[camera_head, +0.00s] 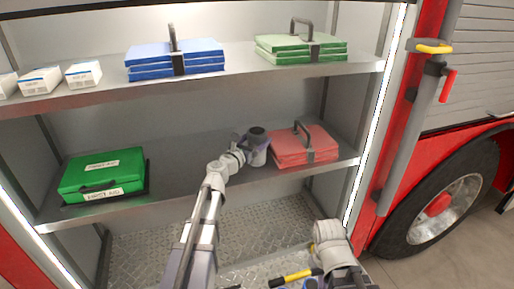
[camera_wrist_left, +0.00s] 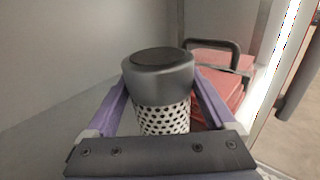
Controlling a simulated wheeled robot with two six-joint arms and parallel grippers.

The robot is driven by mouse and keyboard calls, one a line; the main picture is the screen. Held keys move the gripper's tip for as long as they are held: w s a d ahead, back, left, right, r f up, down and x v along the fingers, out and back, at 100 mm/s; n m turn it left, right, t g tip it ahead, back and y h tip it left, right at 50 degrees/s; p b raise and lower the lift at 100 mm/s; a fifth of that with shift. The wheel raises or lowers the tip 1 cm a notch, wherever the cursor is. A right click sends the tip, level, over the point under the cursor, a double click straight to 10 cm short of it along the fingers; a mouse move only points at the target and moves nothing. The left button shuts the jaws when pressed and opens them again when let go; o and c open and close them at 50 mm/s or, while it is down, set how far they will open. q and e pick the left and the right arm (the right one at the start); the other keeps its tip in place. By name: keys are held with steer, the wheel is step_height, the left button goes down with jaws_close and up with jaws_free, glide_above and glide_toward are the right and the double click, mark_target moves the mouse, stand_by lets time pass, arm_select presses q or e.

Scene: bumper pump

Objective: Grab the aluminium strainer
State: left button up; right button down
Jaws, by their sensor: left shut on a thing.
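The aluminium strainer (camera_head: 257,135) stands on the middle shelf, just left of the red folded stack. In the left wrist view the strainer (camera_wrist_left: 160,80) has a smooth grey top with a dark round cap and a perforated light metal lower part. My left gripper (camera_head: 250,150) is at the strainer, with its two purple fingers on either side of it, shut on it. The strainer's lowest part is hidden behind the gripper's dark bar in the wrist view.
The red stack with a black handle (camera_head: 290,150) is close on the strainer's right. A green first aid case (camera_head: 103,175) lies at the shelf's left; the shelf between is clear. Blue (camera_head: 175,60) and green (camera_head: 300,48) stacks and white boxes (camera_head: 83,74) occupy the upper shelf.

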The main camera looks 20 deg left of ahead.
arm_select(q)
jaws_close()
steer(key=shift+r, duration=0.1)
stand_by(0.4)
step_height(320, 180, up, 10)
steer(key=p, duration=1)
